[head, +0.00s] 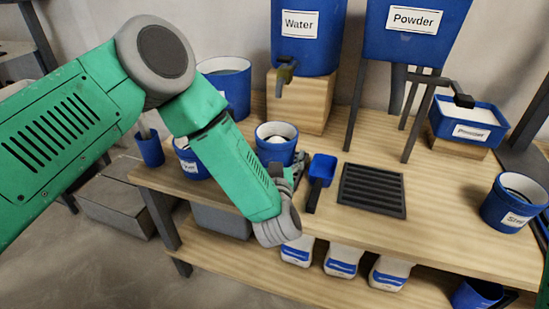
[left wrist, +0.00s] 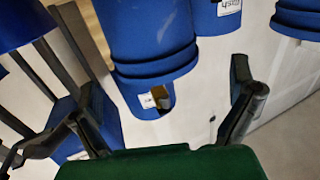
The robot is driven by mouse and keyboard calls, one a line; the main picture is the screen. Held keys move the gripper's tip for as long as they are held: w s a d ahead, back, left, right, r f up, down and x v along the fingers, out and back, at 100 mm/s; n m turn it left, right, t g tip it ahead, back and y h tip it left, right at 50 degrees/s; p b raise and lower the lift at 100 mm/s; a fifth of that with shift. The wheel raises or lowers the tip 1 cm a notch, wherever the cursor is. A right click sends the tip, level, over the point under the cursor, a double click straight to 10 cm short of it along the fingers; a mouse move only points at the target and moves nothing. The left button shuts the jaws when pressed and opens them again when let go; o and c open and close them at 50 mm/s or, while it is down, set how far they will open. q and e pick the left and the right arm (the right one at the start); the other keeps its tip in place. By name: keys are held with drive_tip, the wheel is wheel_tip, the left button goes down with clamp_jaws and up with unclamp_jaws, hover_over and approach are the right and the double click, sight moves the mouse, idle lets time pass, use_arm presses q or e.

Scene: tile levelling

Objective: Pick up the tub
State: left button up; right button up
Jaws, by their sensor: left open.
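A round blue tub (head: 272,152) with a pale inside stands on the wooden bench, just behind my left gripper (head: 298,168). A second blue tub with a label (head: 190,164) is partly hidden behind my left arm. Another blue labelled tub (head: 507,209) stands at the right of the bench. I cannot tell which tub the task means. In the left wrist view my left gripper (left wrist: 165,112) has its dark fingers spread wide. Blue containers (left wrist: 150,40) lie beyond them, with no visible contact. My right gripper is out of sight.
A blue scoop (head: 321,170) and a dark slotted grate (head: 372,190) lie right of my left gripper. The Water tank (head: 307,50) on its block and the Powder hopper (head: 412,45) stand behind. Several white containers (head: 341,261) sit on the lower shelf.

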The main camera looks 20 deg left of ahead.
sight(278, 148)
use_arm(q)
drive_tip(key=shift+w+a, duration=0.1)
drive_tip(key=shift+w, duration=0.65)
drive_tip(key=shift+w+r+b, duration=0.1)
drive_tip(key=shift+w+b, duration=0.35)
drive_tip(key=shift+w, duration=0.45)
drive_tip(key=b+x, duration=0.1)
drive_tip(key=x, duration=0.4)
drive_tip(key=shift+s+a+b, duration=0.1)
drive_tip(key=shift+a+b, duration=0.05)
drive_tip(key=shift+b, duration=0.25)
drive_tip(key=shift+r, duration=0.1)
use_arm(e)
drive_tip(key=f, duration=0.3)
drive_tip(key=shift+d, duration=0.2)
use_arm(q)
drive_tip(key=shift+d, duration=0.3)
drive_tip(key=c, duration=1.1)
drive_tip(key=shift+r, duration=0.1)
drive_tip(key=shift+c, duration=1.1)
drive_tip(key=shift+a, duration=0.1)
drive_tip(key=shift+a+r, duration=0.1)
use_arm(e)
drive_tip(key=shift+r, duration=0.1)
